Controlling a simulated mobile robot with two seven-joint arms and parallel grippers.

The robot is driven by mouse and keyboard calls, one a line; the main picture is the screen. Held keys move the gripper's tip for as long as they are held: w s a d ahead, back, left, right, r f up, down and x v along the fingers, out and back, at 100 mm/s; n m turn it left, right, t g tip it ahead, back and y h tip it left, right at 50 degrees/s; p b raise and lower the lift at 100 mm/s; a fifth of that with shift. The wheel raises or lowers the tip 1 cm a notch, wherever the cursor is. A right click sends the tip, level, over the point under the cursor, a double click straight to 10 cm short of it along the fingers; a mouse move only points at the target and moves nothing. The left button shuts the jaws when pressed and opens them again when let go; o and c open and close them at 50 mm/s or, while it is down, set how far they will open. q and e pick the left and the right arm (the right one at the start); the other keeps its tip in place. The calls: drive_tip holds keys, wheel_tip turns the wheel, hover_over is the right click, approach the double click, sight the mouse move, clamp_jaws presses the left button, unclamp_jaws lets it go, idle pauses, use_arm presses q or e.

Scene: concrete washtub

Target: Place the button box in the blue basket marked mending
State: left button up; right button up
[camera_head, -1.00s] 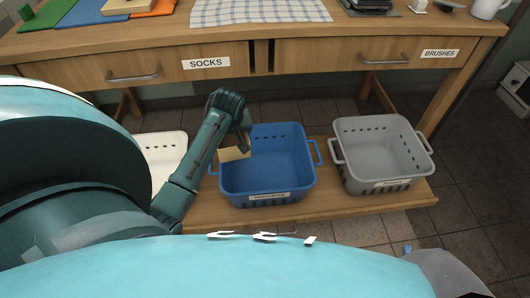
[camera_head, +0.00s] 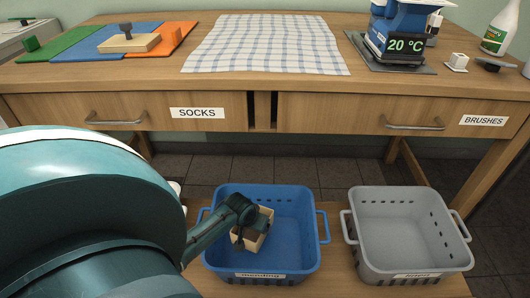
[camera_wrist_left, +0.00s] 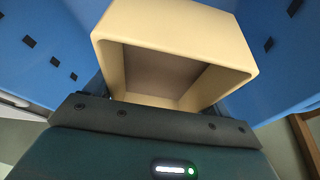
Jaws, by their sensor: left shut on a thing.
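The button box (camera_head: 262,240) is a small cream, open-topped box. My left gripper (camera_head: 246,228) is shut on it and holds it within the left part of the blue basket (camera_head: 302,245), whose front label reads mending. Whether the box touches the basket floor cannot be told. In the left wrist view the box (camera_wrist_left: 180,50) fills the middle, looks empty inside, and has blue basket walls (camera_wrist_left: 60,50) on both sides. My right gripper is not in view.
A grey basket (camera_head: 410,225) stands right of the blue one on the low shelf. Above is the wooden table (camera_head: 220,85) with drawers marked SOCKS and BRUSHES.

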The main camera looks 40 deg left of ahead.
use_arm(q)
wheel_tip(320, 180, down, 5)
drive_tip(key=b, duration=0.2)
drive_tip(key=shift+f+b, duration=0.15)
drive_tip(key=shift+b, duration=0.2)
drive_tip(key=shift+f+b, duration=0.35)
drive_tip(key=shift+f, duration=0.25)
wheel_tip(320, 180, down, 3)
drive_tip(key=shift+r+b, duration=0.2)
drive_tip(key=shift+b, duration=0.7)
drive_tip(key=shift+f, duration=0.25)
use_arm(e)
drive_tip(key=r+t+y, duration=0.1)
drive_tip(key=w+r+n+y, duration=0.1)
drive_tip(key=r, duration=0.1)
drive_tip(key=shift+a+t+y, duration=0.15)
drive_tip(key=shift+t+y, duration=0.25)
use_arm(q)
drive_tip(key=shift+f, duration=0.2)
drive_tip(key=o, duration=0.9)
